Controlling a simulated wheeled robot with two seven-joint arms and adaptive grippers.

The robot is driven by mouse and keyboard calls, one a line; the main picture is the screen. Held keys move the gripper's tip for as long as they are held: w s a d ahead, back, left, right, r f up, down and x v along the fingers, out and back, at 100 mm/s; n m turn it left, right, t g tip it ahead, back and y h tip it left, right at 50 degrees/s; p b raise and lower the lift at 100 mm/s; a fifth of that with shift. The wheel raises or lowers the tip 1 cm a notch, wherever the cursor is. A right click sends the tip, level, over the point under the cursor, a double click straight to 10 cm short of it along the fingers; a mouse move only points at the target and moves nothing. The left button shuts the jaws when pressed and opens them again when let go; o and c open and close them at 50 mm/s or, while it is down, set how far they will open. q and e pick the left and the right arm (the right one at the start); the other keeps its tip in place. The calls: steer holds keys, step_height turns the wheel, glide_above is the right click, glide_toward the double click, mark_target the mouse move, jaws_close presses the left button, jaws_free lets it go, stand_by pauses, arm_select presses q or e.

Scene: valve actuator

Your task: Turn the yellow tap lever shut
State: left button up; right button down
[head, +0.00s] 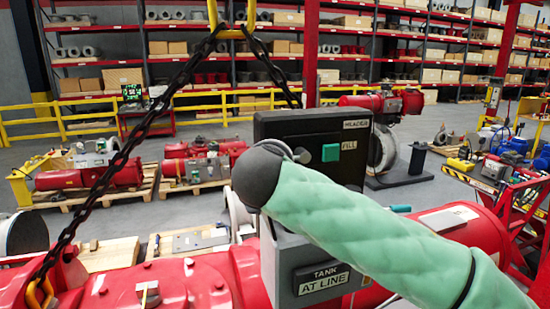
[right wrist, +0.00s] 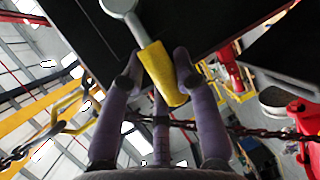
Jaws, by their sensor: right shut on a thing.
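The yellow tap lever (right wrist: 160,75) shows in the right wrist view, joined to a round metal stem (right wrist: 118,7) under a dark panel. My right gripper (right wrist: 157,68) has its purple fingers on both sides of the lever and is shut on it. The lever slants between the fingers. In the head view my right arm, in a green sleeve, reaches from the lower right to the dark control box. The lever and my right gripper are hidden in the head view. My left gripper is not in view.
The dark control box (head: 285,127) has a green FILL button (head: 330,152). Below it is a grey housing (head: 300,288) labelled TANK AT LINE, among red actuator bodies (head: 195,284). A dark chain (head: 150,117) slants down to the left. Yellow railings and stocked shelves stand behind.

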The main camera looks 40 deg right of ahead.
steer(key=shift+f, duration=0.1)
steer(key=c, duration=0.9)
jaws_free()
steer(key=shift+w, duration=0.1)
steer(key=v, duration=1.2)
steer(key=shift+f, duration=0.15)
